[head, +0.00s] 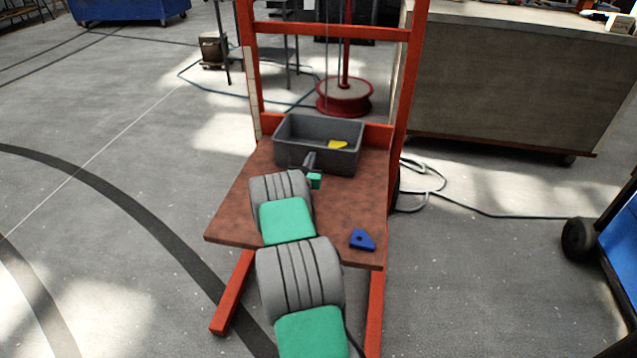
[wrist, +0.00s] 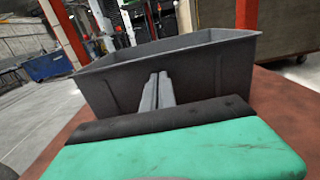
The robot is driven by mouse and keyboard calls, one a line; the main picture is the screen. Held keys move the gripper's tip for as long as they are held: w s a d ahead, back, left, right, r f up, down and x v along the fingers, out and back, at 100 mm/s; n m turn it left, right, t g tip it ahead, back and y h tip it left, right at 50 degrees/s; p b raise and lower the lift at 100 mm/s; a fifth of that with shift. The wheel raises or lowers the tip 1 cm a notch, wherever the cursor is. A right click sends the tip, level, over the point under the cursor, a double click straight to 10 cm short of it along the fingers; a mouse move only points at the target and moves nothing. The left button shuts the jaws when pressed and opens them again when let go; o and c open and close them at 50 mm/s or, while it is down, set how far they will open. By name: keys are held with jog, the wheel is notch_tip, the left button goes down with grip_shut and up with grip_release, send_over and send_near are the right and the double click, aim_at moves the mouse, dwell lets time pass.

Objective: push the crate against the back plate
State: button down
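The grey open crate (head: 290,158) stands on the brown deck (head: 235,215) of a red-framed lift, near its rear end. A low red back plate (head: 378,136) shows behind and beside the crate; I cannot tell whether any gap is left between them. A yellow piece (head: 338,145) lies in the crate. My gripper (head: 309,158) is at the crate's near wall. In the wrist view its two fingers (wrist: 158,82) are together, with nothing between them, and point at the crate wall (wrist: 205,75). They look close to or touching it; contact is not clear.
A blue block with a hole (head: 362,240) lies on the deck's right front part. Red uprights (head: 400,95) flank the deck's rear. A cabinet (head: 500,85) stands to the right and a cable (head: 480,212) runs over the floor. The floor at the left is open.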

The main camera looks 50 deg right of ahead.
jog(key=p+v, duration=0.1)
jog(key=v, duration=1.3)
jog(key=shift+w, duration=0.1)
jog(key=w+a+r+m+g+y+p, duration=0.1)
jog(key=a+r+m+y+p, duration=0.2)
jog(key=a+r+m+p, duration=0.45)
jog(key=w+a+r+m+g+y+p, duration=0.2)
jog(key=a+r+m+y+p, duration=0.2)
jog(key=a+r+m, duration=0.7)
jog(key=s+a+r+m+y+p, duration=0.1)
jog(key=s+a+r+y+p, duration=0.2)
jog(key=s+a, duration=0.3)
jog(key=s+a+r+m+g+y+p, duration=0.1)
jog(key=s+a+r+m+y+p, duration=0.1)
jog(key=s+a+r, duration=0.4)
jog(key=s+a+r+m+g+y+p, duration=0.1)
jog(key=s+a+r+y+p, duration=0.2)
jog(key=a, duration=1.1)
notch_tip(320, 180, up, 2)
jog(key=s+y, duration=0.1)
jog(key=s, duration=0.1)
jog(key=shift+s+r+m+p, duration=0.25)
jog(key=shift+s+m+p, duration=0.05)
jog(key=shift+s+m, duration=0.1)
